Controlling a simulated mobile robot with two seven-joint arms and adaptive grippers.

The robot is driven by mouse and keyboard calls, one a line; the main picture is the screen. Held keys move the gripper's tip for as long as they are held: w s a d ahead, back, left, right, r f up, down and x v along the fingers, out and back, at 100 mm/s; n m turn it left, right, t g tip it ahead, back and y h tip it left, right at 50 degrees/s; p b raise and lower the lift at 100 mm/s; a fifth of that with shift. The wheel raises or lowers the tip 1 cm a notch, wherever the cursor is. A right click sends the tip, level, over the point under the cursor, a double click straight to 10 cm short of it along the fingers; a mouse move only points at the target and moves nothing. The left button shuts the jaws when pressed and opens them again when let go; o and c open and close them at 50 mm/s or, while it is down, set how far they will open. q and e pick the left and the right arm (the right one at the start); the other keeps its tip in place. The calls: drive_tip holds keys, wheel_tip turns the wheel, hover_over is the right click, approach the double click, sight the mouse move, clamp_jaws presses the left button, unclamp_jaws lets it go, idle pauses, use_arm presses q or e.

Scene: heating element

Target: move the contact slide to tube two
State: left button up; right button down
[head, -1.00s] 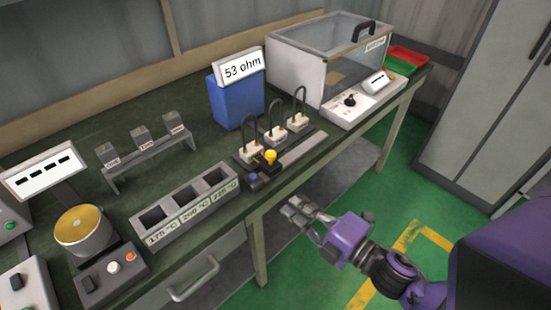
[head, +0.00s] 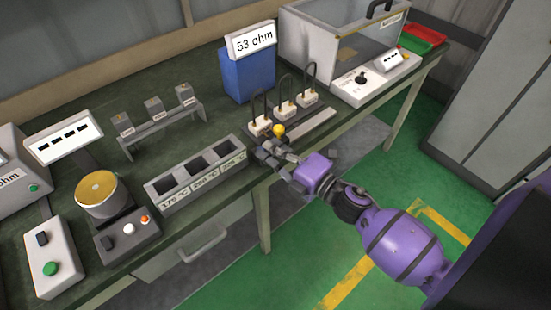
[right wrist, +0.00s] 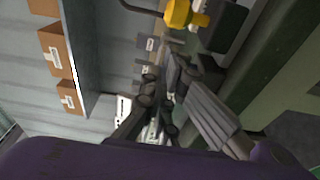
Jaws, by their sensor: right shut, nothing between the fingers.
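The contact slide shows as a yellow knob (head: 279,130) in front of the leftmost of three white tube blocks (head: 260,126) with black looped leads. The other two blocks, the middle one (head: 284,107) and the right one (head: 307,96), stand farther along the grey rail (head: 312,127). My right gripper (head: 266,150) is shut and empty at the table's front edge, just in front of the slide. It hides most of the slide's body. In the right wrist view the yellow knob (right wrist: 178,14) is at the top, beyond the fingers (right wrist: 163,88); contact is unclear. My left gripper is out of view.
A blue box (head: 248,75) with a "53 ohm" display stands behind the tubes. A grey tray (head: 205,182) with temperature labels is left of my gripper. A clear-walled chamber (head: 335,50) stands behind right. The rail right of the knob is clear.

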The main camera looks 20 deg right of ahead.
drive_tip(key=shift+w+d, duration=0.35)
drive_tip(key=shift+d, duration=0.1)
drive_tip(key=shift+w+d+f, duration=0.1)
drive_tip(key=shift+d, duration=0.25)
drive_tip(key=w+d, duration=0.1)
drive_tip(key=d, duration=0.1)
drive_tip(key=w+d+b, duration=0.1)
drive_tip(key=d, duration=0.2)
drive_tip(key=w+d, duration=0.1)
drive_tip(key=d, duration=0.2)
drive_tip(key=shift+d+f+b, duration=0.1)
drive_tip(key=shift+d+b, duration=0.05)
drive_tip(key=shift+b, duration=0.15)
drive_tip(key=shift+w+d, duration=0.1)
drive_tip(key=shift+d, duration=0.15)
drive_tip(key=shift+r, duration=0.2)
drive_tip(key=shift+a, duration=0.1)
